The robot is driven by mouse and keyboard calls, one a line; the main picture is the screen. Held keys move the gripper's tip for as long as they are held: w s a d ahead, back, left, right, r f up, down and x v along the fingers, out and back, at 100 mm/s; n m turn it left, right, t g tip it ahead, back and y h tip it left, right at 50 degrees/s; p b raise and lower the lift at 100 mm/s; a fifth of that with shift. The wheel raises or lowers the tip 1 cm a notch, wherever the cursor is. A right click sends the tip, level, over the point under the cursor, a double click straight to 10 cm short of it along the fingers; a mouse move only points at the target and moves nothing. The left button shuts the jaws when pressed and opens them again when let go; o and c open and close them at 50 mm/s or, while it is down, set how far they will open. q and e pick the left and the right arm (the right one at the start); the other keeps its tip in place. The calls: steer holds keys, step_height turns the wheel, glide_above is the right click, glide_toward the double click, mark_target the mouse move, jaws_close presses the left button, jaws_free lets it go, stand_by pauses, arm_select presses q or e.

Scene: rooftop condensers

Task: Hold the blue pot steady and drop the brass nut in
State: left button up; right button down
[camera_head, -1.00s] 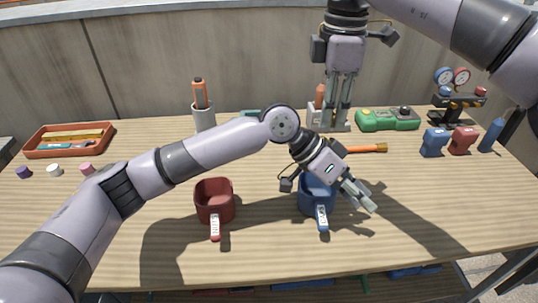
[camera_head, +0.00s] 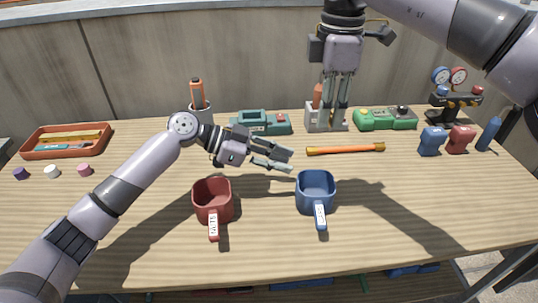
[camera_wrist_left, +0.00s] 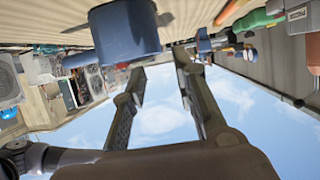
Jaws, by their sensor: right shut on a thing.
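The blue pot (camera_head: 316,190) stands upright on the table with its handle toward the front edge. It also shows close up in the left wrist view (camera_wrist_left: 125,30). My left gripper (camera_head: 284,156) is open and empty, above the table to the back left of the blue pot and apart from it. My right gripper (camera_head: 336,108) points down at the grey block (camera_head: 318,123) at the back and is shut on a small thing. That thing is too small or hidden to make out. I cannot see the brass nut.
A red pot (camera_head: 212,197) stands left of the blue pot. An orange-handled tool (camera_head: 345,150) lies behind it. Green cases (camera_head: 386,119), a gauge set (camera_head: 455,100), small blue and red items (camera_head: 432,142) and an orange tray (camera_head: 66,140) line the back. The front is clear.

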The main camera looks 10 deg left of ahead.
mark_target(314, 170)
arm_select(q)
steer(key=x, duration=0.9)
steer(key=shift+c, duration=0.2)
steer(key=shift+a, duration=0.1)
jaws_close()
